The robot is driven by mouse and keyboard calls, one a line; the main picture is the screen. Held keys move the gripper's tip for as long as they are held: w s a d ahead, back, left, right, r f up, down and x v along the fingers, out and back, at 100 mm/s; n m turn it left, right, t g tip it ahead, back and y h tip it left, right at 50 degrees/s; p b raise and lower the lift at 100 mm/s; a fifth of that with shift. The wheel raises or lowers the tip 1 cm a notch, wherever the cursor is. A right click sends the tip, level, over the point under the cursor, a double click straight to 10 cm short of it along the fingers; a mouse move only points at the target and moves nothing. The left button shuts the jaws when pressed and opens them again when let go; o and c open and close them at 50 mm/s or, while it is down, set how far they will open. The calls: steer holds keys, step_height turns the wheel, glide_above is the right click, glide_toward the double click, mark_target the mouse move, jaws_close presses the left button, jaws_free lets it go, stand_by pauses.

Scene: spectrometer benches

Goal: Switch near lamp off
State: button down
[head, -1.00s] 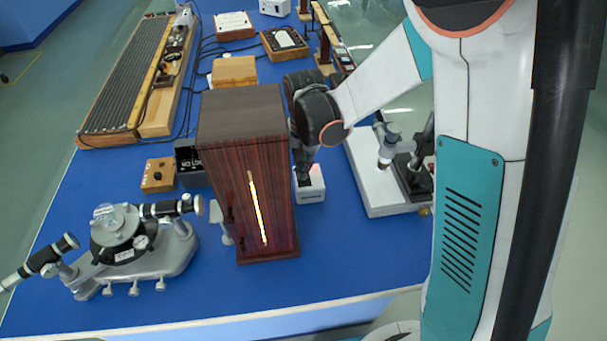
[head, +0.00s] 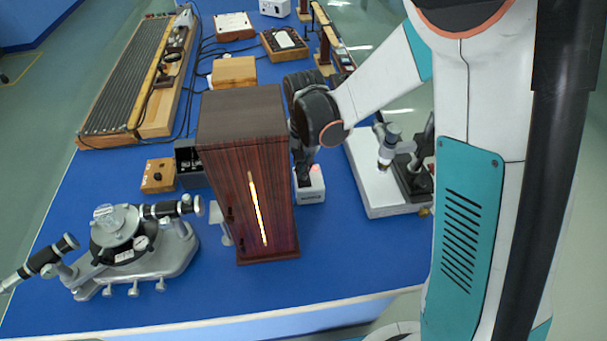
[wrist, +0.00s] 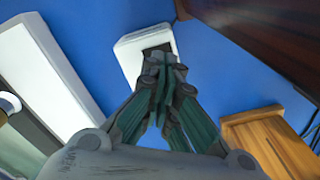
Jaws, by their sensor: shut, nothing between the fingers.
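The near lamp is a tall dark red-brown wooden housing (head: 250,180) with a bright lit vertical slit (head: 257,208) on its front. A small white box (head: 312,190) with a dark top opening or rocker and a small red glow stands just right of the housing. It also shows in the wrist view (wrist: 130,50). My gripper (head: 305,180) is shut and empty, pointing down at this box. In the wrist view my gripper's fingertips (wrist: 162,60) overlap the box's dark part; whether they touch it I cannot tell.
A white-based instrument (head: 385,190) stands close right of the small box. A spectrometer (head: 125,245) stands at the front left. A wooden block (head: 234,71) and a long ribbed bench (head: 130,75) lie farther back. Blue table is clear in front of the small box.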

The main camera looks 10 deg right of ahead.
steer(key=shift+f+b, duration=0.85)
steer(key=shift+f, duration=0.25)
stand_by(0.6)
steer(key=shift+r, duration=0.1)
steer(key=shift+r+p, duration=2.25)
steer(key=shift+r, duration=1.2)
steer(key=shift+r, duration=0.1)
steer(key=s+d+r+n+t, duration=0.1)
steer(key=s+d+r+t, duration=0.15)
steer(key=r, duration=0.25)
steer(key=s+d+r+n+t, duration=0.1)
steer(key=s+d+r, duration=0.25)
steer(key=r, duration=0.25)
steer(key=s+d+r+n+t, duration=0.2)
steer(key=s, duration=0.4)
steer(key=s+d+r+n+t+b, duration=0.1)
steer(key=s+d+r+n, duration=0.1)
steer(key=s, duration=0.4)
steer(key=shift+s+d+r+t, duration=0.15)
steer(key=shift+d+r+t, duration=0.15)
steer(key=shift+d, duration=0.25)
